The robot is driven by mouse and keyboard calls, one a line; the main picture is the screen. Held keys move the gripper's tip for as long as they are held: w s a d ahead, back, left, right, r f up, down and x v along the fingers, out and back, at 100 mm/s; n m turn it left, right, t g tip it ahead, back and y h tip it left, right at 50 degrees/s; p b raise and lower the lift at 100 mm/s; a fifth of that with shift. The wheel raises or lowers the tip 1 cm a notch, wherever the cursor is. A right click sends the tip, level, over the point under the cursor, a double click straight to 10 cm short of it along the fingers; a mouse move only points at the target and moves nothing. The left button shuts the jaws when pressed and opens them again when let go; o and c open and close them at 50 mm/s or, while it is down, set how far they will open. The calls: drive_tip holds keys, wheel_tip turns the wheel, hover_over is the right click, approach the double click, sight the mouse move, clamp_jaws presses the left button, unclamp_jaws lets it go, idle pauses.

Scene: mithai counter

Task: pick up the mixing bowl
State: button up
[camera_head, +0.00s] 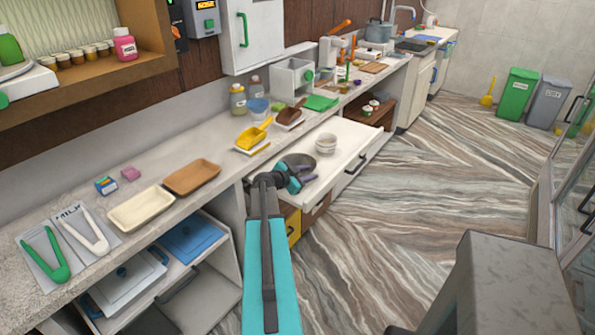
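A grey metal bowl (297,159), which looks like the mixing bowl, sits in the open white drawer (350,140) below the counter. My gripper (308,174), teal with purple fingertips, is over the near part of the drawer, right in front of the bowl. It covers the bowl's lower part. The two fingertips look a little apart, but I cannot tell whether the bowl's rim is between them or whether they touch it.
White stacked bowls (326,144) stand close behind the grey bowl in the drawer. A yellow scoop (252,137) lies on the counter (215,149) above. Cream (141,208) and brown (192,177) trays lie further left. The marbled floor (430,190) at right is clear.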

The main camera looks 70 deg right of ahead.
idle(0.4)
clamp_jaws()
drive_tip(key=shift+r, duration=0.2)
drive_tip(key=shift+r+b, duration=0.95)
drive_tip(key=shift+r, duration=0.3)
drive_tip(key=shift+a+r, duration=0.2)
drive_tip(key=shift+r, duration=0.1)
drive_tip(key=s+a+b, duration=0.1)
drive_tip(key=a, duration=0.3)
drive_tip(key=s+a+b, duration=0.1)
drive_tip(key=a+b, duration=0.1)
drive_tip(key=a, duration=0.2)
drive_tip(key=s+a+r+b, duration=0.1)
drive_tip(key=s+a, duration=0.1)
drive_tip(key=a, duration=0.2)
drive_tip(key=shift+a+r+b, duration=0.1)
drive_tip(key=shift+a+b, duration=0.1)
drive_tip(key=shift+b, duration=0.2)
drive_tip(key=shift+r+p, duration=0.2)
drive_tip(key=shift+p, duration=0.7)
